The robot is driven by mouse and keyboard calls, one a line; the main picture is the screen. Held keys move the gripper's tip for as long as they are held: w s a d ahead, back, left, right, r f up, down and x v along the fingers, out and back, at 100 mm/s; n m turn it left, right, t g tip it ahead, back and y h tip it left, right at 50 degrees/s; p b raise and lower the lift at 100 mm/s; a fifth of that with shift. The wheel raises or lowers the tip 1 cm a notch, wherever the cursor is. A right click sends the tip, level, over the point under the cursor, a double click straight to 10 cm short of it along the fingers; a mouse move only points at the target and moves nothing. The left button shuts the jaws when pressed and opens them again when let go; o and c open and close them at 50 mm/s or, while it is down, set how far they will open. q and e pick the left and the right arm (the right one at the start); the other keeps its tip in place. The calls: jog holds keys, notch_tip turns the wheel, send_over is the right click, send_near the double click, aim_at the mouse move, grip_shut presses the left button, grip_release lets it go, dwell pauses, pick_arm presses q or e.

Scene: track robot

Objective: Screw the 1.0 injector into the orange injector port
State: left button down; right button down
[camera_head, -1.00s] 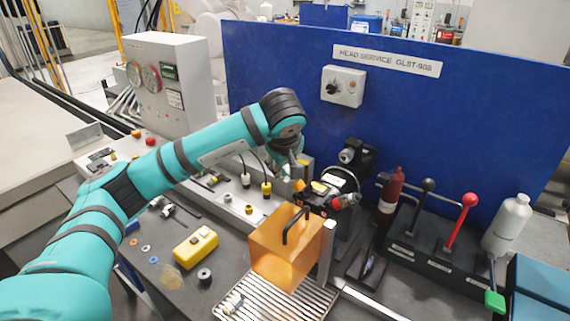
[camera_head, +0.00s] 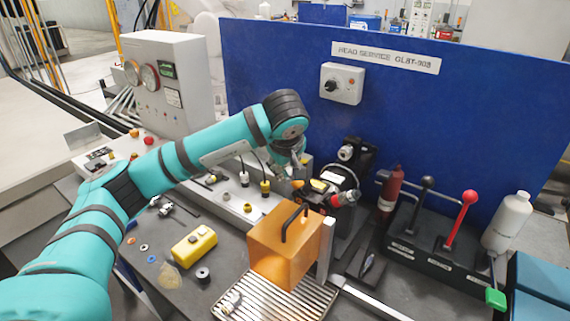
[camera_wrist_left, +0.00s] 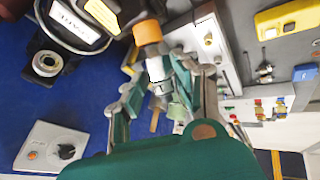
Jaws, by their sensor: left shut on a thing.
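My left gripper (camera_wrist_left: 157,82) is shut on the injector (camera_wrist_left: 155,68), a pale, narrow cylinder. In the left wrist view the injector points at an orange collar (camera_wrist_left: 147,32), which looks like the orange injector port. Its end is right at the collar, but I cannot tell whether it is threaded in. In the head view the left gripper (camera_head: 291,172) is just above the orange port (camera_head: 298,184), by the black and red head assembly (camera_head: 335,190); my own wrist partly hides the injector there. The 1.0 marking is not readable. My right gripper is not in view.
Levers (camera_head: 462,220) and a bottle (camera_head: 508,222) are at right. A blue panel (camera_head: 450,130) closes the back.

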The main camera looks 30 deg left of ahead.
pick_arm(q)
jog(key=shift+d+f, duration=0.4)
jog(key=c, duration=0.9)
grip_release()
jog(key=shift+s+r, duration=0.1)
jog(key=v, duration=1.2)
